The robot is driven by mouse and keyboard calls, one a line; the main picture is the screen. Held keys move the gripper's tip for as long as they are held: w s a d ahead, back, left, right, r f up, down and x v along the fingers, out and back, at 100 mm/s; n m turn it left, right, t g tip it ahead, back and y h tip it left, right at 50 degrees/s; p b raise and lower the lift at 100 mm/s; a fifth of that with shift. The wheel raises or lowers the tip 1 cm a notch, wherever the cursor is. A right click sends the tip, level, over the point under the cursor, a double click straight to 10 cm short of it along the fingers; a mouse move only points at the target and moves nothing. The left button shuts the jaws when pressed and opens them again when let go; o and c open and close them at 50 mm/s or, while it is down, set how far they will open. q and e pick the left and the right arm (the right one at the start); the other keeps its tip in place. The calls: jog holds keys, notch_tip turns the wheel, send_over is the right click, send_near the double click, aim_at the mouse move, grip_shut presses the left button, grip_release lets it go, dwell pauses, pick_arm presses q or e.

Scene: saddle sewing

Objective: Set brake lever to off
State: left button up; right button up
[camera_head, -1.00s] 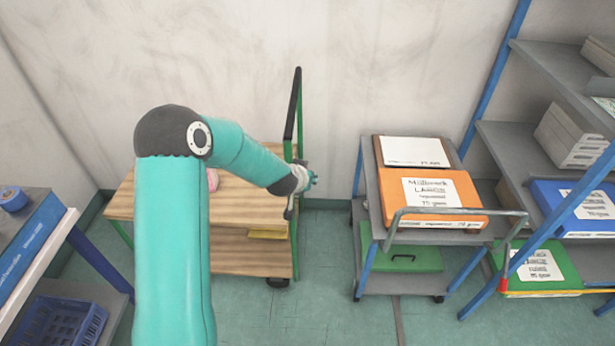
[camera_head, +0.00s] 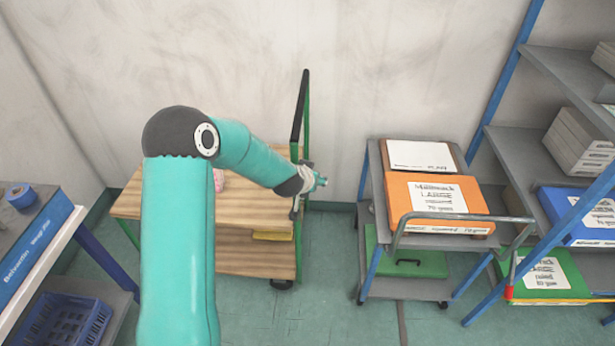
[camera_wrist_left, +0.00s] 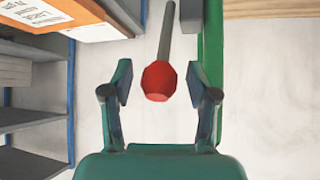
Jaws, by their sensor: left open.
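The brake lever shows in the left wrist view as a grey rod (camera_wrist_left: 166,35) with a red knob (camera_wrist_left: 159,80) at its end. My left gripper (camera_head: 320,182) is beside the green upright of the wooden cart (camera_head: 210,200). In the left wrist view the fingers are open, one on each side of the red knob, with a gap on both sides. The cart's green post (camera_wrist_left: 211,60) runs close beside the right finger. In the head view the knob cannot be made out near the gripper. My right gripper is not in view.
A grey trolley with an orange box (camera_head: 435,203) stands to the right, with open floor between it and the cart. A blue-framed shelf (camera_head: 535,65) stands at the far right. A bench with a blue tape roll (camera_head: 21,195) is at the left.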

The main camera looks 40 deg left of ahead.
pick_arm(q)
jog(key=v, duration=1.2)
jog(key=shift+w, duration=0.1)
